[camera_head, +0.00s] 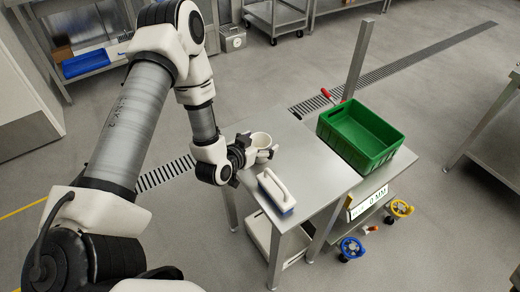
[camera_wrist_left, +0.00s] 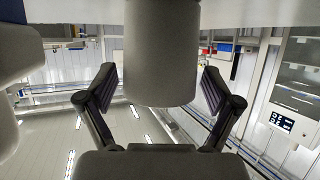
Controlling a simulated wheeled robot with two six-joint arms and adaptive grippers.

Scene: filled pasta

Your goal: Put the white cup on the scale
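The white cup (camera_head: 261,141) stands upright at the back left of the steel table (camera_head: 315,172). My left gripper (camera_head: 258,155) reaches in from the left at the cup. In the left wrist view the cup (camera_wrist_left: 160,55) shows as a grey cylinder between the two spread fingers (camera_wrist_left: 160,88). A narrow gap shows on the left; contact on the right cannot be told. A white box with a round dial (camera_head: 232,38) at the back may be the scale, but it is too small to be sure. My right gripper is not in view.
A white-handled block with a blue base (camera_head: 277,191) lies close in front of the cup. A panel with characters (camera_head: 368,203) shows below the table's right edge. The table's middle is clear.

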